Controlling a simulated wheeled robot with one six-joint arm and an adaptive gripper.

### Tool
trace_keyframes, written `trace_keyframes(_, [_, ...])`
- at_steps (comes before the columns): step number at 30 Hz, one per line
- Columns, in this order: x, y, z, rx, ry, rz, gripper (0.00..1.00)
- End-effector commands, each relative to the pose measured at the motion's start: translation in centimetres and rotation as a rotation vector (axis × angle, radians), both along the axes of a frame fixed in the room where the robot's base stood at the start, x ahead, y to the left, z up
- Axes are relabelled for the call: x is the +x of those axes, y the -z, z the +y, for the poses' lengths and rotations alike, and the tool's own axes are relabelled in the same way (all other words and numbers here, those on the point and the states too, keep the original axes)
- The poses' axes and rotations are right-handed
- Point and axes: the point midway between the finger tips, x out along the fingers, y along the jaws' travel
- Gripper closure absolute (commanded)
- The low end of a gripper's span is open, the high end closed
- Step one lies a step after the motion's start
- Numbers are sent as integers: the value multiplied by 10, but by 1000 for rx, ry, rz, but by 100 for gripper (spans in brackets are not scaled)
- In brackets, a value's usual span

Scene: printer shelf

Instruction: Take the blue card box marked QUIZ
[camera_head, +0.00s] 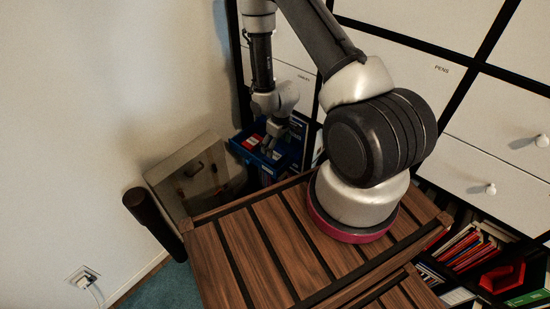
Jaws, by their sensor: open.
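My gripper (269,150) points down at the end of my arm, over the blue container (236,146) beside the shelf unit. It is open, and its fingers are small and dark in this view. Red and white items (254,140) show inside the container, left of the fingers. I cannot read QUIZ on anything here, so I cannot tell which item is the blue card box. My gripper and the shadow hide part of the container's contents, and I cannot tell whether the fingers touch anything.
White drawers (490,112) with round knobs fill the dark-framed shelf unit at right. Books and a red holder (502,278) stand in its lower right openings. A grey boxy device (197,175) with a dark top sits left of the container. A wall outlet (82,277) is at lower left.

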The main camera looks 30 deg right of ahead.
Motion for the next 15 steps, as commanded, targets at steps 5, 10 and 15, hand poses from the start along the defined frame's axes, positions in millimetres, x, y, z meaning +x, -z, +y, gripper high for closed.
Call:
trace_keyframes(5, [-1,26,1,0,1,3,16])
trace_keyframes(10, [1,50,2,-1,1,2,16])
trace_keyframes(15, [2,56,3,0,1,1,16])
